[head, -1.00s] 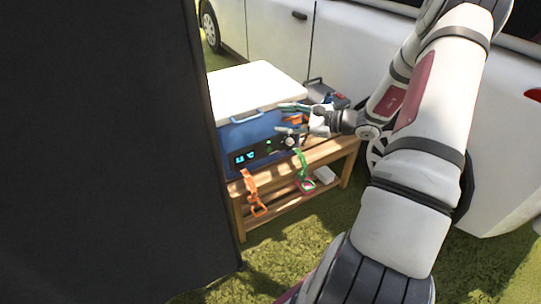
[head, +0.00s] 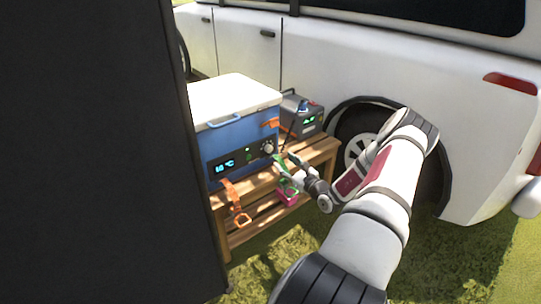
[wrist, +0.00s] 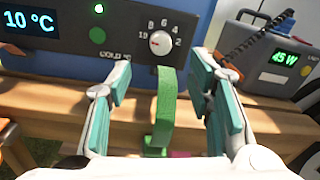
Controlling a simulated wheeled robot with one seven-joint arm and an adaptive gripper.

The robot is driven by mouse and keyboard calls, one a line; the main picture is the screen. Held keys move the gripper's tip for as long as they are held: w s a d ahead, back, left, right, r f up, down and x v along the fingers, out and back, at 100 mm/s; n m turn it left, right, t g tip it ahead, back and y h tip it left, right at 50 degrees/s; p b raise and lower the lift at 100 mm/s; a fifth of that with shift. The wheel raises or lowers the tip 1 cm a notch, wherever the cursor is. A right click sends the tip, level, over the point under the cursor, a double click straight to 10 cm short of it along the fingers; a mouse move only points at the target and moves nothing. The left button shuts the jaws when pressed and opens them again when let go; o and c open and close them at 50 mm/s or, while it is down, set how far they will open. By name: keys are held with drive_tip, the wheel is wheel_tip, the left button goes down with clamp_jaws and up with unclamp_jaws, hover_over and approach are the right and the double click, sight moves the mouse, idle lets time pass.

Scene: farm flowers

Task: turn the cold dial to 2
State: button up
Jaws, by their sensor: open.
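The blue cooler (head: 237,140) with a white lid stands on a wooden bench. Its black front panel carries the round cold dial (head: 268,147), which also shows in the wrist view (wrist: 160,42). The numbers 10, 8, 6, 4 and 2 run around the dial, and a small red mark sits on its left side, toward 10. The display (wrist: 29,22) reads 10 °C. My gripper (wrist: 157,85) is open, its fingers apart below and on either side of the dial, touching neither the dial nor the panel as far as I can tell.
A green strap (wrist: 165,105) hangs between my fingers below the dial. An orange strap (head: 236,205) hangs at the bench's front left. A grey power box (wrist: 270,60) reading 45 W stands right of the cooler. A dark panel blocks the head view's left; a white vehicle stands behind.

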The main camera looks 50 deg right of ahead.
sight(270, 150)
drive_tip(key=b+x, duration=0.3)
drive_tip(key=x, duration=0.6)
drive_tip(key=shift+w+d, duration=0.1)
drive_tip(key=shift+w, duration=0.1)
clamp_jaws()
